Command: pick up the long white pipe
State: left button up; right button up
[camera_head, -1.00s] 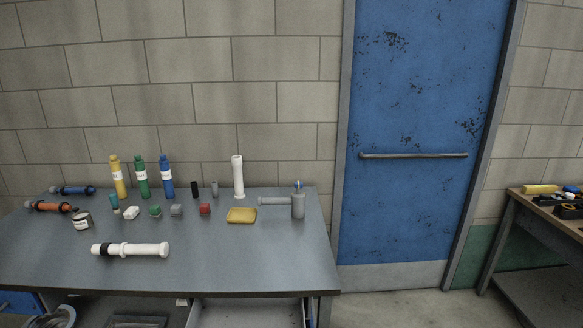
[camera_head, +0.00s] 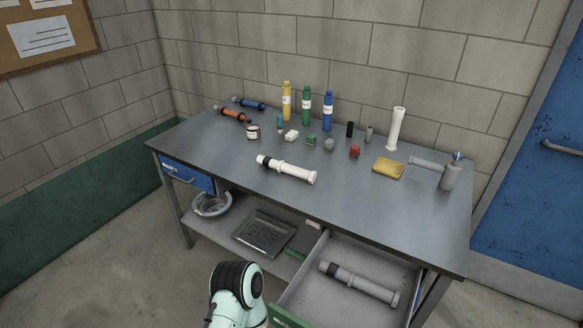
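A white pipe (camera_head: 288,170) with a black end and ring-like collars lies on the grey workbench (camera_head: 230,168), near its front edge. A second white pipe (camera_head: 396,130) stands upright at the back right of the bench top. Neither gripper shows in the head view. A pale green and black part of my arm (camera_head: 238,290) is at the bottom, in front of the bench, but its gripper cannot be seen. Nothing touches either white pipe.
A drawer (camera_head: 330,300) is pulled out below with a grey pipe (camera_head: 358,283) inside. A bowl (camera_head: 211,204) and dark tray (camera_head: 263,233) are on the lower shelf.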

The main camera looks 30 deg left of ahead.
aim_at(282, 166)
jog(key=i+j, duration=0.1)
jog(key=j, duration=0.6)
jog(key=i+j, duration=0.1)
jog(key=j, duration=0.65)
jog(key=k+u, duration=0.05)
